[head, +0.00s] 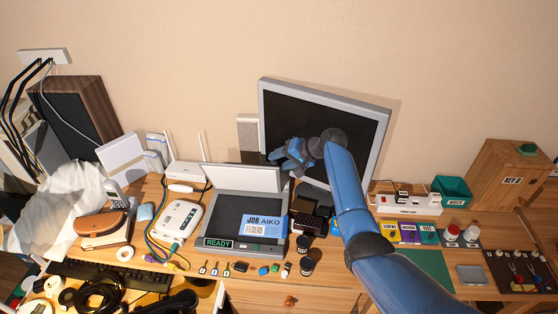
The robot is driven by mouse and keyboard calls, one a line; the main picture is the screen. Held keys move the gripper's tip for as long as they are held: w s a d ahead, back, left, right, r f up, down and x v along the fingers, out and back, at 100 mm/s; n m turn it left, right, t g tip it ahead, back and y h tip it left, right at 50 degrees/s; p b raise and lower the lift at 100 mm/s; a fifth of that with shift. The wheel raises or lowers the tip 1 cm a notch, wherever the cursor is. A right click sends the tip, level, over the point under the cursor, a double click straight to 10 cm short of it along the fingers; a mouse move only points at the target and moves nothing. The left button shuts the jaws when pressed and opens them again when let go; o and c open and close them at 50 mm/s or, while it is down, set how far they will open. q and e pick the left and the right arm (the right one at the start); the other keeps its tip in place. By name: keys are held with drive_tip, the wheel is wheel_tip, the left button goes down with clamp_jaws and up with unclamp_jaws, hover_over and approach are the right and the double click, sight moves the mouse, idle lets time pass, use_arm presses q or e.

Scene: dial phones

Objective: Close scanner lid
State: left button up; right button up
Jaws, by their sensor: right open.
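The scanner (220,225) is a grey flatbed on the desk with a green READY label on its front. Its white lid (232,178) stands raised at the back edge, so the bed is uncovered. A blue JOB AIKO card (263,225) lies on the right part of the bed. My right gripper (278,157) is open and appears empty, its fingers pointing left. In the picture it is just above the right end of the lid, in front of the monitor; I cannot tell whether it touches the lid. My left gripper is not in view.
The monitor (362,122) stands behind my right arm. A white router (184,175) and a white box with cables (180,221) stand left of the scanner. Small black jars (306,266) and loose bits lie near the front edge. A power strip (408,203) is at right.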

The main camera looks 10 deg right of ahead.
drive_tip(key=shift+x, duration=0.8)
drive_tip(key=shift+c, duration=0.3)
clamp_jaws()
